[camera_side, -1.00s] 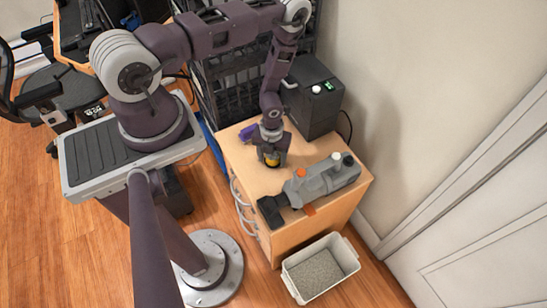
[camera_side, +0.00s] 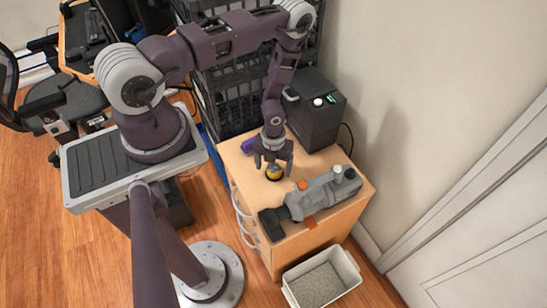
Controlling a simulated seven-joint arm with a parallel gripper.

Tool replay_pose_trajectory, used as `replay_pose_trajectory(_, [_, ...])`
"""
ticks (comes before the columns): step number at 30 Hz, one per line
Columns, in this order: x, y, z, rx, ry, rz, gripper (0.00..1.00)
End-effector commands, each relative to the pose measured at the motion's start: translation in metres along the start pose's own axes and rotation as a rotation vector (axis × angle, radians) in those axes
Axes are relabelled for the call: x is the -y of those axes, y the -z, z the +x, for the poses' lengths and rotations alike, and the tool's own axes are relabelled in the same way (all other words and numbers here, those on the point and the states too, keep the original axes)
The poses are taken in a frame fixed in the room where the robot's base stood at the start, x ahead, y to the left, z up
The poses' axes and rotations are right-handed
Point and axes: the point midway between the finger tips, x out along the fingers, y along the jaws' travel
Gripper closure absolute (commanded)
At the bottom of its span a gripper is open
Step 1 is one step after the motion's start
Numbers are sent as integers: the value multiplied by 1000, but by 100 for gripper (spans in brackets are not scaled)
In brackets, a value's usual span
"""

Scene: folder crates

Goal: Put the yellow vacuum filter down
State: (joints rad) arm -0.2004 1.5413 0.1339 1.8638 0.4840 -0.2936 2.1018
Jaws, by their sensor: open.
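The yellow vacuum filter (camera_side: 274,173), small and round with dark parts, rests on top of the wooden cabinet (camera_side: 240,166). My gripper (camera_side: 273,164) is right above it, pointing down, with its fingers spread apart. The filter shows below and between the fingertips, and its upper part is partly hidden by them. The grey vacuum (camera_side: 325,195) with orange parts lies on the cabinet to the right and front of the filter.
A purple object (camera_side: 248,146) lies at the cabinet's back left. A white bin (camera_side: 322,280) with grey granules stands on the floor in front. The cabinet's left front top is bare.

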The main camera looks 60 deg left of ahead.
Motion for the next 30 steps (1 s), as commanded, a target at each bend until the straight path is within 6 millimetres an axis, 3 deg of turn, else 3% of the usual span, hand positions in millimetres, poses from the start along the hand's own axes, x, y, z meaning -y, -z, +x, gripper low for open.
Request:
replay_pose_trajectory(3, [1,-1,-36,3,1,1,21])
replay_pose_trajectory(9, [1,-1,-81,2,1,-1,21])
replay_pose_trajectory(17, [1,-2,-99,5,0,-11,21])
replay_pose_trajectory(19, [8,-13,-116,35,4,-74,21])
replay_pose_trajectory(20, [13,-20,-130,55,7,-124,21])
replay_pose_trajectory(22, [26,-38,-176,115,24,-298,21])
replay_pose_trajectory(25, [41,-51,-258,194,80,-622,21])
replay_pose_trajectory(28, [47,-41,-342,232,176,-973,21])
replay_pose_trajectory(30, [44,-21,-397,225,259,-1224,21])
